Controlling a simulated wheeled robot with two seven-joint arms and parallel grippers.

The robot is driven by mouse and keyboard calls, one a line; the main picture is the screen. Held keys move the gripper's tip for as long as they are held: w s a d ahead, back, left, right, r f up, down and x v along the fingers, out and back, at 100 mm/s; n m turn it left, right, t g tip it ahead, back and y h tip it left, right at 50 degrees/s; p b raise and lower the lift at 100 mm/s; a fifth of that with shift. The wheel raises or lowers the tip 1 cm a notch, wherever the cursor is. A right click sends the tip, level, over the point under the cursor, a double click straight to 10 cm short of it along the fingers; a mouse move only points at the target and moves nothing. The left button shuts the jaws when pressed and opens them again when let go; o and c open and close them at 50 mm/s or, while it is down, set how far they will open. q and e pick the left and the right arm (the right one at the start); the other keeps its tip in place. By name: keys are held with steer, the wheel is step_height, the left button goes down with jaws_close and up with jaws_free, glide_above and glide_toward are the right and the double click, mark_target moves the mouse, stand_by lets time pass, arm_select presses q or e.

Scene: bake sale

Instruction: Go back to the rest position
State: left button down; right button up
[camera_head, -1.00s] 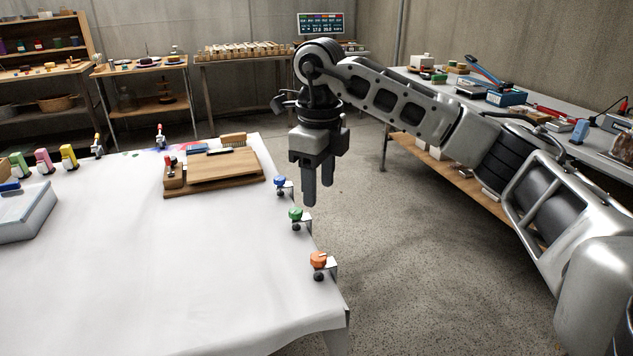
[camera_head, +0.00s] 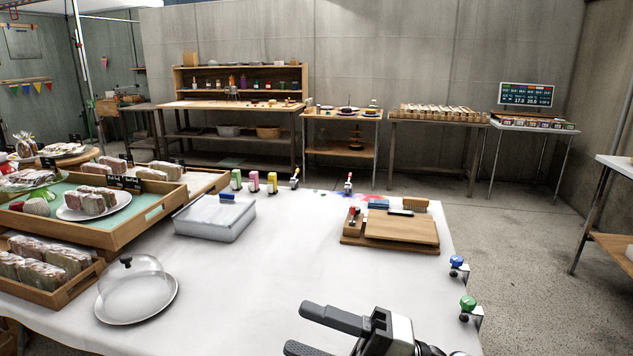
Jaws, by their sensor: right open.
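My right gripper (camera_head: 318,330) shows at the bottom of the head view, over the front part of the white-covered table (camera_head: 270,275). Its two dark fingers point left and stand apart, with nothing between them. The lower finger is partly cut off by the frame's bottom edge. My left gripper is out of view.
A glass dome on a plate (camera_head: 137,290), a lidded box (camera_head: 214,218) and a wooden board (camera_head: 392,230) stand on the table. Wooden trays (camera_head: 147,219) with wrapped goods are at the left. Coloured clamps (camera_head: 467,304) grip the right edge. Open floor lies to the right.

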steer(key=w+d+f+m+t+h+p, duration=0.1)
steer(key=d+f+m+t+h, duration=0.45)
steer(key=m, duration=0.55)
steer(key=w+d+f+m+t+h, duration=0.1)
steer(key=d+f+m+t+h, duration=0.2)
steer(key=m+t+h, duration=0.6)
steer(key=s+d+f+m+g+h, duration=0.1)
steer(key=s+d+f+m+g, duration=0.1)
steer(key=s+f+m+g, duration=0.2)
steer(key=s+d+f+m+g+h, duration=0.2)
steer(key=s+d+f+m+g, duration=0.1)
steer(key=s+f+m, duration=0.4)
step_height(320, 180, down, 4)
steer(key=shift+s+d+r+g+p, duration=0.2)
steer(key=shift+s+g+p, duration=0.15)
steer(key=shift+s+p, duration=0.15)
steer(key=shift+c, duration=0.2)
